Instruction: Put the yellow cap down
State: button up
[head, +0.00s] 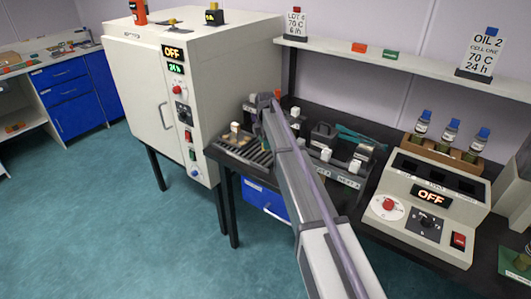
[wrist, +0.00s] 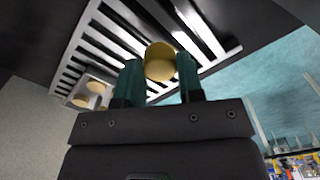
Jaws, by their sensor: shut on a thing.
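The yellow cap (wrist: 160,62) is a short round piece held between the two teal fingers of my gripper (wrist: 160,78) in the wrist view. My gripper is shut on it. Behind the cap in that view is a slatted rack (wrist: 85,48) with pale bars and dark gaps; I cannot tell whether the cap touches it. In the head view the slatted rack (head: 247,153) lies on the dark bench, left of my arm. My arm hides the gripper's fingers and the cap there.
A small block with several yellowish discs (wrist: 92,92) sits on the rack's left in the wrist view. A white oven (head: 140,85) stands left of the bench. Several small fixtures (head: 335,145) and a heater box reading OFF (head: 432,196) stand right of my arm. A shelf (head: 400,65) runs above.

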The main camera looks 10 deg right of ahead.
notch_tip(320, 180, down, 3)
jog(key=shift+r+b, duration=0.15)
jog(key=shift+b, duration=0.35)
jog(key=shift+r+p, duration=0.3)
jog(key=shift+f, duration=0.2)
jog(key=o, duration=0.9)
notch_tip(320, 180, up, 13)
jog(key=p, duration=1.2)
jog(key=s+m, duration=0.6)
jog(key=s, duration=0.7)
jog(key=s+m, duration=0.7)
jog(key=s, duration=0.7)
jog(key=s+m, duration=0.6)
jog(key=s, duration=0.8)
jog(key=shift+f+m, duration=0.3)
jog(key=shift+m, duration=0.1)
